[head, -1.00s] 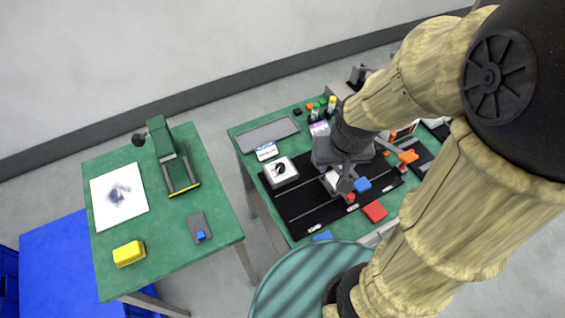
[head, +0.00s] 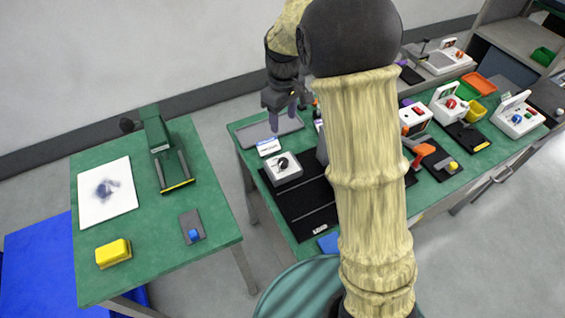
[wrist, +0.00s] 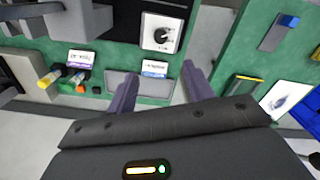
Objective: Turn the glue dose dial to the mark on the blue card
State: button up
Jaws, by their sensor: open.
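The glue dose dial is a black knob (head: 283,162) on a light grey box (head: 285,178) at the left part of the right-hand green table. In the wrist view the knob (wrist: 161,36) shows a pale pointer line; the marks around it are too small to read. The blue card (head: 268,147), white with a blue header, stands just behind the box. It also shows in the wrist view (wrist: 154,68), its print unreadable. My gripper (head: 283,117) is open and empty above the grey tray, behind the card and apart from the dial. Its fingers also show in the wrist view (wrist: 160,85).
A grey tray (head: 250,133) lies at the back left. A purple-headed card (wrist: 82,58) and small bottles (wrist: 50,78) stand beside it. A black mat (head: 310,208) lies in front of the dial box. Orange-handled and white devices (head: 418,118) stand right of my arm.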

aim_at(283, 161)
notch_tip(283, 161, down, 17)
jog(key=shift+f+p, duration=0.15)
jog(key=shift+p, duration=0.5)
dwell(0.4)
jog(key=c, duration=1)
